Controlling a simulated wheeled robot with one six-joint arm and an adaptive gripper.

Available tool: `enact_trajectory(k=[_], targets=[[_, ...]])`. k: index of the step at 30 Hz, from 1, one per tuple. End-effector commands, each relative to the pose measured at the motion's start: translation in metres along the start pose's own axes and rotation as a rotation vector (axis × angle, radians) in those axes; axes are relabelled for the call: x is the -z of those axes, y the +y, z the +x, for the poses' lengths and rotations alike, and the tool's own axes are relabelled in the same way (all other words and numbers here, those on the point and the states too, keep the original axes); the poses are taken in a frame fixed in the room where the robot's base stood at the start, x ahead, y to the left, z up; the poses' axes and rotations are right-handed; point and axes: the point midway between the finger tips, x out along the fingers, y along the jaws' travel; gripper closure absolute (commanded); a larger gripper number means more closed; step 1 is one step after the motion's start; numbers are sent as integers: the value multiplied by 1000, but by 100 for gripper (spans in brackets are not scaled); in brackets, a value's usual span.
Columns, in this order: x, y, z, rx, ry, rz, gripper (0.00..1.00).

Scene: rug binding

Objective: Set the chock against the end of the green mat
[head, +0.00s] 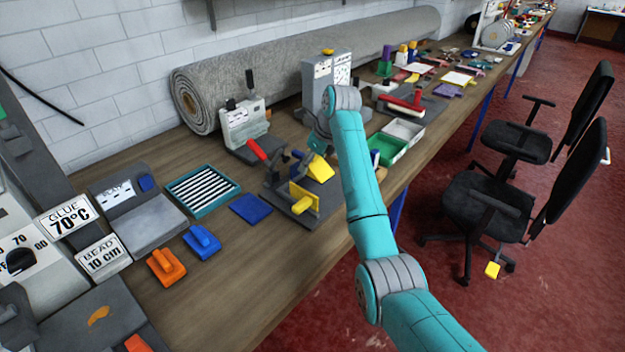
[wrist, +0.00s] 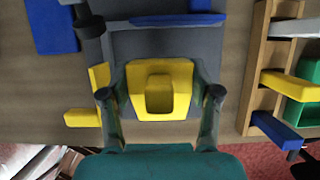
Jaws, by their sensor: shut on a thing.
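A yellow wedge-like block with a raised grip, which I take to be the chock (wrist: 137,82), sits between the two fingers of my gripper (wrist: 160,95) in the wrist view. The fingers are shut on its sides. In the head view the yellow block (head: 321,170) shows just below my gripper (head: 318,150), over a dark grey fixture (head: 277,188) on the bench. I cannot tell whether the block touches the fixture. I cannot make out a green mat in either view.
A yellow lever part (head: 305,198) stands on the fixture's near side. A blue sheet (head: 250,208) lies to its left. A green bin (head: 386,150) is to the right. Blue (head: 202,242) and orange (head: 166,266) handled blocks lie nearer. A rolled grey rug (head: 290,65) lies behind.

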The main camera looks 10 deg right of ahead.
Motion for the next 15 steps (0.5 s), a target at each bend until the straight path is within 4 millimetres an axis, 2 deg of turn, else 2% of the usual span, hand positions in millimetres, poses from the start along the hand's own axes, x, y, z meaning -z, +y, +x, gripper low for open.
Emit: enact_trajectory(k=[1,8,15], targets=[[4,0,8,-1,1,1,87],[11,0,26,-1,1,1,87],[24,0,57,0,0,0,87]])
